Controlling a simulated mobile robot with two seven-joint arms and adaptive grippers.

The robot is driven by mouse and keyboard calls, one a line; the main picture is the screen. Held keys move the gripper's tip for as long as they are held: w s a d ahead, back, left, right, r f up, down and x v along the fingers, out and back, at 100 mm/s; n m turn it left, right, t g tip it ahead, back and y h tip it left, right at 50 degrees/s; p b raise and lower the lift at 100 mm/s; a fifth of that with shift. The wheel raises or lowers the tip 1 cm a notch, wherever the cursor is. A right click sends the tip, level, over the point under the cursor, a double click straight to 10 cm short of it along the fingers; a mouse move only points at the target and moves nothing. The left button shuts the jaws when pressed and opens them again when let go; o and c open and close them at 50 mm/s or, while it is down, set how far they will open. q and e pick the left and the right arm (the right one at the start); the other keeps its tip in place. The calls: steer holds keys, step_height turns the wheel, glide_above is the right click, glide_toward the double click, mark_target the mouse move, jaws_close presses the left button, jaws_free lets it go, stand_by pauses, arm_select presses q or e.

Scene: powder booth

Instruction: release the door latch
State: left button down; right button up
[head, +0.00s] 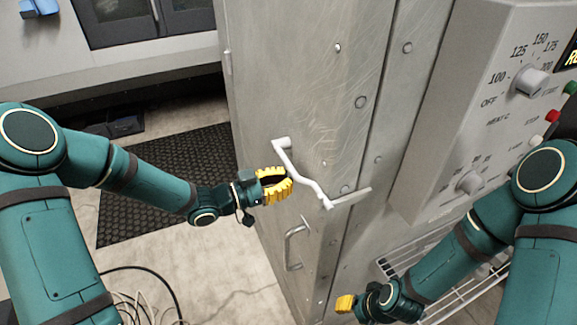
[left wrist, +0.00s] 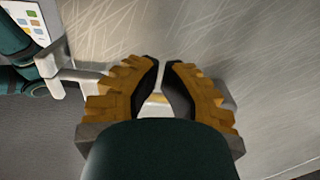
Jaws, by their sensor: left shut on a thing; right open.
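The door latch (head: 311,185) is a pale grey cranked lever on the metal door (head: 300,90). It runs from a pivot at its upper left down to a flat catch piece by the door's edge. My left gripper (head: 274,184) is at the lever's middle, with its yellow fingers closed on it. In the left wrist view the gripper (left wrist: 161,66) has its fingers drawn close together, and the latch (left wrist: 82,80) passes behind them, mostly hidden. My right gripper (head: 345,303) is low in the head view, away from the latch, open and only partly visible.
A fixed pull handle (head: 292,246) is on the door below the latch. A control panel (head: 490,100) with knobs and buttons juts out at the right, above a wire rack (head: 460,280). A black mat (head: 160,180) and loose cables (head: 140,300) lie on the floor at left.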

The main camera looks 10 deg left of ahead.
arm_select(q)
steer(key=shift+r+p, duration=4.3)
steer(key=shift+r, duration=1.65)
steer(key=shift+w+a+r+p, duration=0.45)
steer(key=shift+w+r+p, duration=0.2)
steer(key=shift+w+p, duration=0.05)
steer(key=shift+w+a+r, duration=0.6)
steer(key=shift+w+r, duration=0.05)
steer(key=shift+w, duration=0.25)
steer(key=shift+s, duration=0.1)
steer(key=s+d+v, duration=0.1)
steer(key=v, duration=0.9)
steer(key=shift+s, duration=0.35)
